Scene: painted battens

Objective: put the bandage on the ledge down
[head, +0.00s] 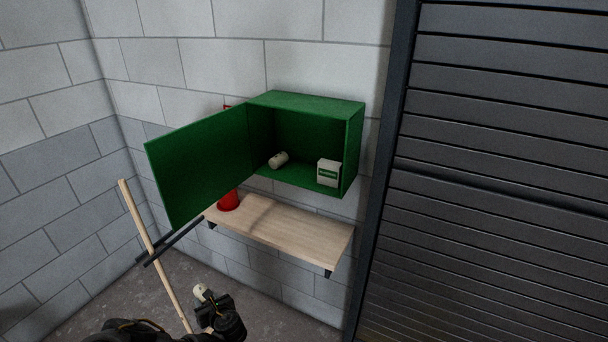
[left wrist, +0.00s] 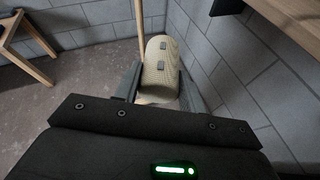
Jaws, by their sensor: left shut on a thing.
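The bandage, a cream-white roll (head: 200,291), is held in my left gripper (head: 207,299), low in front of the wall. In the left wrist view the bandage (left wrist: 160,66) sits between the two fingers of the gripper (left wrist: 159,86), which are shut on it. The ledge, a pale wooden shelf (head: 290,232), is on the wall, up and to the right of the gripper. The bandage is apart from the ledge. The ledge's edge also shows in the left wrist view (left wrist: 297,18). My right gripper is in neither view.
An open green cabinet (head: 305,101) hangs above the ledge, holding another white roll (head: 278,160) and a white box (head: 328,172). Its door (head: 197,165) swings out left over the ledge's left end. A red object (head: 229,201) is partly behind it. A wooden pole (head: 150,245) leans nearby.

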